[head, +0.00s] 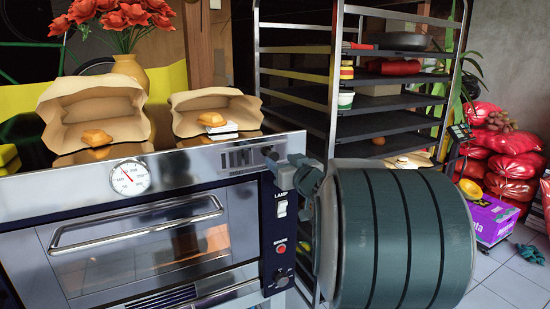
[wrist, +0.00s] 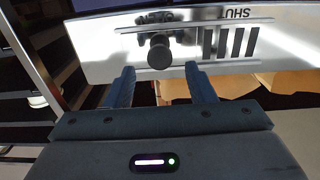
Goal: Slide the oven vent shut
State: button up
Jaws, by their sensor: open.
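The oven vent (head: 240,157) is a slotted slide on the steel strip above the oven door. It also shows upside down in the wrist view (wrist: 229,43), with dark slots visible beside a round black knob (wrist: 159,52). The word SHUT is printed near the slot side; darker lettering at the knob side is hard to read. In the head view the knob (head: 267,152) is at the right end of the slots. My gripper (wrist: 161,82) is open and empty, its two blue fingers pointing at the strip with the knob ahead, between their lines. Contact cannot be made out.
The oven (head: 140,245) has a dial gauge (head: 130,177) and a door handle (head: 137,228). Two paper bags (head: 93,112) with pastries stand on its top. A tray rack (head: 385,120) stands behind my arm. Red sacks (head: 490,150) and a purple box (head: 492,219) are at the right.

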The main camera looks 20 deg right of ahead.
aim_at(275, 157)
jog(key=shift+w, duration=1.5)
grip_shut()
jog(key=shift+a, duration=0.15)
